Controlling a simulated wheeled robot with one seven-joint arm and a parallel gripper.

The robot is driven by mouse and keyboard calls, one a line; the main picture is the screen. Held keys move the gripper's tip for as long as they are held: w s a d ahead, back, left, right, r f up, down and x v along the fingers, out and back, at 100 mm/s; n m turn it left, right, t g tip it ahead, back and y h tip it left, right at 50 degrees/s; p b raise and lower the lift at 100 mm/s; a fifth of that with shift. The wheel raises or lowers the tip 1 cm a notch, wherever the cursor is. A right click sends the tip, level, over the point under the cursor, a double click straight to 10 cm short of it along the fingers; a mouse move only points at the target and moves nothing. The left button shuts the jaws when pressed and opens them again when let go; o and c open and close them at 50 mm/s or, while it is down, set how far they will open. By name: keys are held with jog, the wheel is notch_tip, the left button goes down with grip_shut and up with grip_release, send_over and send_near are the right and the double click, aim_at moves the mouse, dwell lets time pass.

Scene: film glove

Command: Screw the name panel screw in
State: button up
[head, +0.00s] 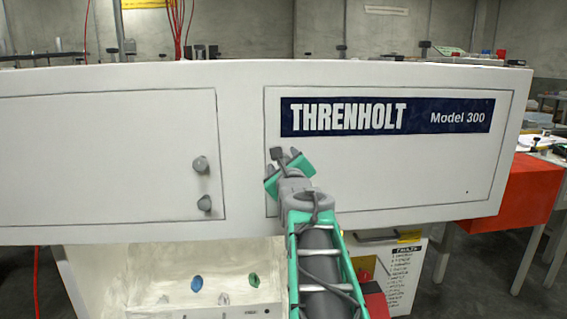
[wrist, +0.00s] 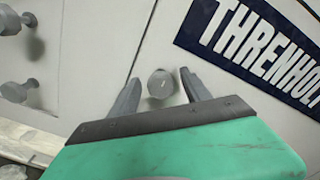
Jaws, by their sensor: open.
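The name panel (head: 385,170) is a pale door outlined on the white machine front, with a dark blue THRENHOLT Model 300 label (head: 417,117). In the wrist view a round grey screw head (wrist: 161,84) stands out near the panel's left edge line. My gripper (wrist: 158,82) is open, with one grey finger on each side of the screw head. A gap shows on both sides, wider on the left. In the head view my gripper (head: 284,160) is in front of the panel's left edge and hides the screw. How far the screw sticks out is hard to tell.
Two grey knobs (head: 200,164) stick out of the left panel (head: 105,160); they also show in the wrist view (wrist: 15,90). Below is an open white bay (head: 195,260) with blue and green knobs. A red-sided table (head: 510,190) stands at the right.

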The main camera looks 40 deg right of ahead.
jog(key=p+v, duration=0.1)
jog(key=v, duration=0.6)
jog(key=shift+s+a+p, duration=0.25)
jog(key=shift+s+p, duration=0.1)
jog(key=w+a+r+n+g+y+p, duration=0.25)
jog(key=a+n+g+y+p, duration=0.3)
jog(key=a+n+p, duration=1.4)
jog(key=s+a+r+n+g+y+p, duration=0.3)
jog(key=s+a+n+g+p, duration=0.3)
jog(key=s+a+n+p, duration=0.6)
jog(key=s+n+y+p, duration=0.1)
jog(key=n+p, duration=0.3)
jog(key=p, duration=0.1)
jog(key=shift+s+r+p, duration=0.3)
jog(key=shift+s+p, duration=0.1)
